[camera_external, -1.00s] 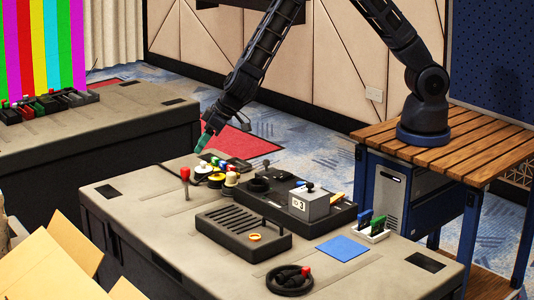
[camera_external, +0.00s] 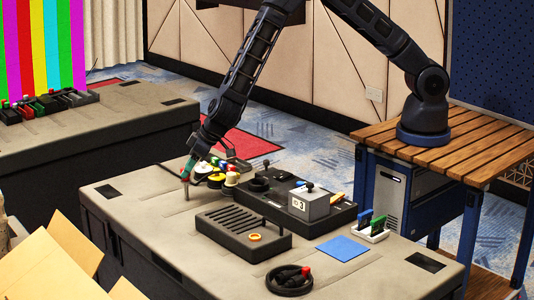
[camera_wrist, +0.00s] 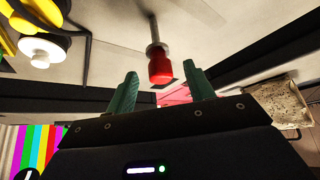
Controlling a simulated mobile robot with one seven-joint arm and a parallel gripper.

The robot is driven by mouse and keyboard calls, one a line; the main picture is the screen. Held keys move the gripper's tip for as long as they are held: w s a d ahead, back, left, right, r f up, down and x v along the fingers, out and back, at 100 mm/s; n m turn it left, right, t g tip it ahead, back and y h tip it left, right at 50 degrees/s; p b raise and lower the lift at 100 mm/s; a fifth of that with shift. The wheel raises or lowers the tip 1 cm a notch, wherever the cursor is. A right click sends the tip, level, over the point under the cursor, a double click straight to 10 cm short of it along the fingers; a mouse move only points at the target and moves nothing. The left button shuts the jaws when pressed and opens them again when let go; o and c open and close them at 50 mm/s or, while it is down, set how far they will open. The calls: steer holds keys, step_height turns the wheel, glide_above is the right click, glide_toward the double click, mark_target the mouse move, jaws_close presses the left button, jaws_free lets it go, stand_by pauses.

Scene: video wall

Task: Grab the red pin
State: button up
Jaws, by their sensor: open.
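The red pin (camera_wrist: 160,69) has a red knob on a grey metal shaft and stands upright on the grey table. In the wrist view it sits just beyond and between my gripper's two green fingertips (camera_wrist: 159,88), which are apart with nothing between them. In the external view the pin's grey shaft (camera_external: 186,190) shows below my gripper (camera_external: 187,168). The red knob is mostly hidden there behind the fingers. I cannot tell from the frames whether a finger touches the knob.
Yellow, white and black round pieces (camera_external: 215,180) stand close to the right of the pin. A black slotted box (camera_external: 242,232), a grey block marked 3 (camera_external: 309,204) and a blue square (camera_external: 342,248) are farther right. The table left of the pin is clear.

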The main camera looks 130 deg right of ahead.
steer(key=shift+x, duration=1.35)
steer(key=c, duration=1.1)
steer(key=shift+r, duration=0.15)
